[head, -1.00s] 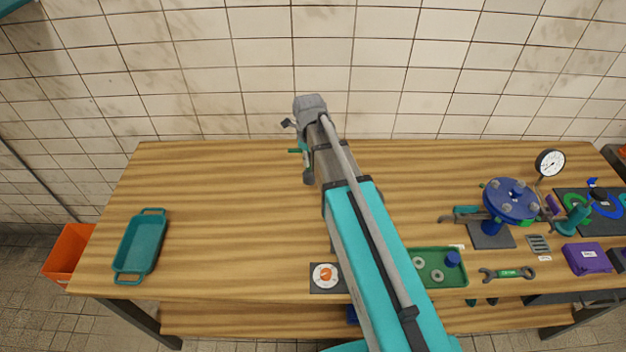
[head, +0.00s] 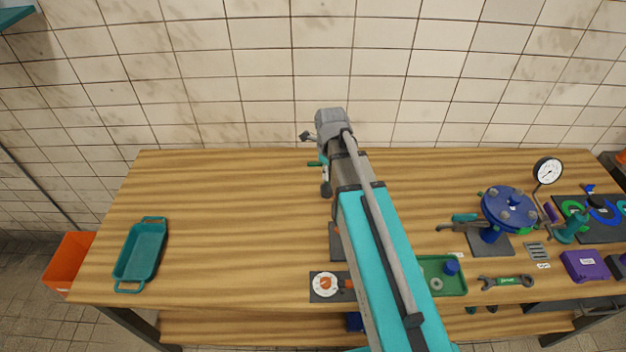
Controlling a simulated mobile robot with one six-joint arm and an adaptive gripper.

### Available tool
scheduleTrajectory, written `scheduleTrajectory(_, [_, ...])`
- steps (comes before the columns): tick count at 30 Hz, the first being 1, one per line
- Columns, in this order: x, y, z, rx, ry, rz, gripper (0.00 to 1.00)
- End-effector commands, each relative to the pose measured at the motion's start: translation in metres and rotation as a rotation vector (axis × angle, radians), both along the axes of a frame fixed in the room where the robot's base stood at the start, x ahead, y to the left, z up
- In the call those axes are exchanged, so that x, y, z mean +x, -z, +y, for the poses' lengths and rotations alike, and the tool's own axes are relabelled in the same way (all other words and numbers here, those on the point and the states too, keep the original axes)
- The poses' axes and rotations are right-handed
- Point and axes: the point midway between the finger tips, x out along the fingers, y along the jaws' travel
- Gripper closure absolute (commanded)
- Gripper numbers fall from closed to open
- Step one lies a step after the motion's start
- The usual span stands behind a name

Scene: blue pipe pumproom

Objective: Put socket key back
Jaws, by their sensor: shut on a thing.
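My arm reaches from the bottom of the head view up over the bench, with its wrist near the back edge. My gripper (head: 324,174) hangs under the wrist, small and partly hidden by the arm. It is shut on a slim thing with a green end (head: 315,163) that sticks out to the left; this appears to be the socket key. Its other end is hidden. Below it, a dark mat partly shows beside the arm (head: 336,240). What lies under the arm there is hidden.
A teal tray (head: 120,272) stands at the left. A dark plate with a white and orange disc (head: 325,285) is at the front. A green tray (head: 455,288), wrench (head: 507,282), blue flange (head: 509,209) and gauge (head: 547,170) are right. The left-centre bench is clear.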

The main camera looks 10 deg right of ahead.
Motion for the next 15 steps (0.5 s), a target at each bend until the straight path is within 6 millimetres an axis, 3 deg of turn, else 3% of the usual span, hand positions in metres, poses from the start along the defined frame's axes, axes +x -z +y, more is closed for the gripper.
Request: scheduleTrajectory(15, [0.084,0.044,0.016,0.000,0.000,0.000,1.00])
